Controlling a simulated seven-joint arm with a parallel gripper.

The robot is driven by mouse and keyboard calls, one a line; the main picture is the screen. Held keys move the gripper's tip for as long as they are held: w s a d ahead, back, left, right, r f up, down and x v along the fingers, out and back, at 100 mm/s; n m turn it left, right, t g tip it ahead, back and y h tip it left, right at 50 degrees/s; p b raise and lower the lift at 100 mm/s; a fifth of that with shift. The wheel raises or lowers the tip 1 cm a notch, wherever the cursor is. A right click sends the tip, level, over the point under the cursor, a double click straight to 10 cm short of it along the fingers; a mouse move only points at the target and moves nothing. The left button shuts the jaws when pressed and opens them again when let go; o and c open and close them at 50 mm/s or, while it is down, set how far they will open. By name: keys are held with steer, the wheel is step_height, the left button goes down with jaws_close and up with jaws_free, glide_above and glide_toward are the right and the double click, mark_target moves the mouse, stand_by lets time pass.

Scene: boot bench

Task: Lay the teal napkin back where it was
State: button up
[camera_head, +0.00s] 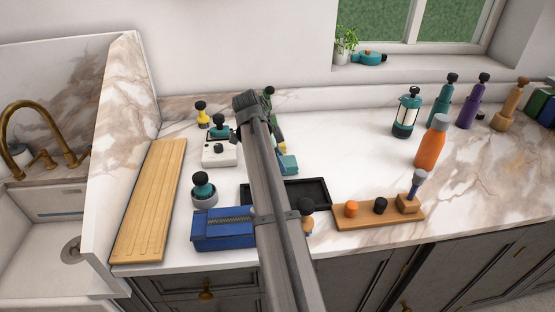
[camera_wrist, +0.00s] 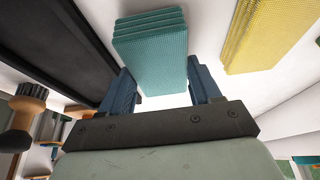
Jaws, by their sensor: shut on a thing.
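The teal napkin (camera_wrist: 150,45) is a folded, layered, textured block in the wrist view. It lies between the two blue fingers of my gripper (camera_wrist: 162,82), which is shut on it. In the head view a teal piece (camera_head: 289,165) shows just right of my arm, behind the black tray; my arm hides the rest of that spot and my fingers. White counter shows around the napkin. I cannot tell whether the napkin touches the counter.
A yellow cloth (camera_wrist: 270,35) lies right of the napkin in the wrist view. The black tray (camera_head: 315,192) is in front of it in the head view. A blue box (camera_head: 222,230), a white box (camera_head: 220,152) and an orange bottle (camera_head: 432,143) stand around. The counter's middle right is clear.

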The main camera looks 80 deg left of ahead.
steer(key=shift+f, duration=0.3)
steer(key=o, duration=1.1)
steer(key=v, duration=1.2)
steer(key=shift+r, duration=0.2)
